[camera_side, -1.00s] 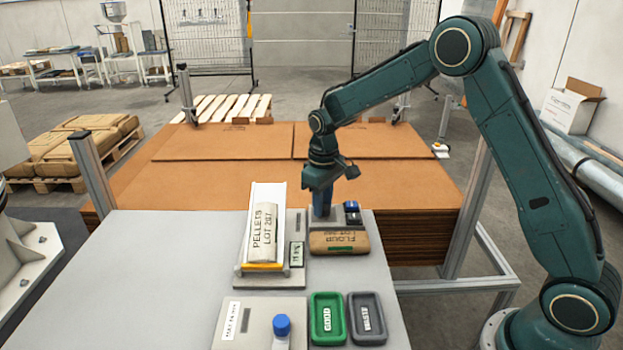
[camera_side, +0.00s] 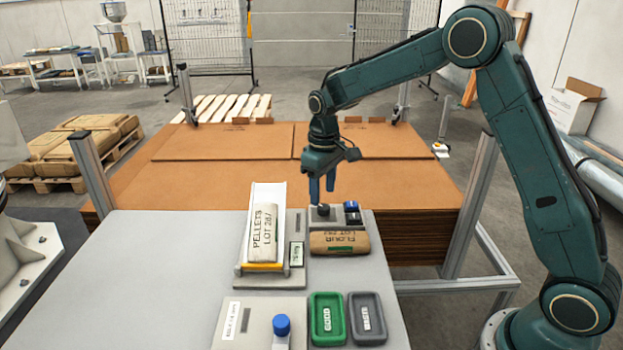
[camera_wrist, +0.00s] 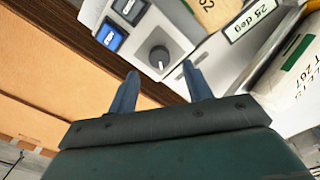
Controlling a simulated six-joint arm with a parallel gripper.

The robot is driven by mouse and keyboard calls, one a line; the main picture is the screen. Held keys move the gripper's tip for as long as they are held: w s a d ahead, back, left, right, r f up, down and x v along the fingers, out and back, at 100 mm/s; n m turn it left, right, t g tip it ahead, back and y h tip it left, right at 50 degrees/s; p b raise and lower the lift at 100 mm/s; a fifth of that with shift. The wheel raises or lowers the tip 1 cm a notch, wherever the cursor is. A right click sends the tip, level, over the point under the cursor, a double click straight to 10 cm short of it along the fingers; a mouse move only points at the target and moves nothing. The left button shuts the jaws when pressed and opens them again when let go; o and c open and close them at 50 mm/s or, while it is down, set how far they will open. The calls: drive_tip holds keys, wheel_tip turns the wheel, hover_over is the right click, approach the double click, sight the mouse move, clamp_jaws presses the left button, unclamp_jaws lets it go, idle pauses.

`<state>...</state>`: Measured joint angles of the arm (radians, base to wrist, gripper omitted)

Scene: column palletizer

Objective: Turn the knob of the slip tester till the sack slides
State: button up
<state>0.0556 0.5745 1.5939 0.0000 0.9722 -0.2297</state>
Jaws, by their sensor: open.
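The slip tester's white ramp (camera_side: 273,192) carries a cream sack (camera_side: 263,232) marked PELLETS LOT, lying above a yellow strip at the ramp's lower end. A dark round knob with a pale pointer line (camera_wrist: 159,57) sits on a light grey control box; it also shows in the side view (camera_side: 323,210). A plate reading 25 deg (camera_wrist: 252,18) is beside the sack in the wrist view. My gripper (camera_side: 321,196) is open and empty just above the knob. In the wrist view its two blue fingers (camera_wrist: 160,72) stand apart, with the knob beyond the gap between them.
A green tray (camera_side: 327,341) and a grey tray (camera_side: 366,341) stand at the table's front. The table's left side is clear.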

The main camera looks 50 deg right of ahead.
sight(325, 208)
wheel_tip(325, 208, up, 10)
idle(0.5)
drive_tip(key=s+a+r+m+t, duration=0.1)
drive_tip(key=s+r, duration=0.3)
drive_tip(key=s, duration=0.4)
drive_tip(key=s+a+r+t, duration=0.15)
drive_tip(key=s+r, duration=0.25)
drive_tip(key=s, duration=0.4)
drive_tip(key=s+f+m+t, duration=0.1)
drive_tip(key=s+f+t, duration=0.2)
drive_tip(key=s, duration=1.3)
drive_tip(key=shift+a+f, duration=0.15)
drive_tip(key=shift+f, duration=0.1)
drive_tip(key=shift+c, duration=0.2)
idle(0.9)
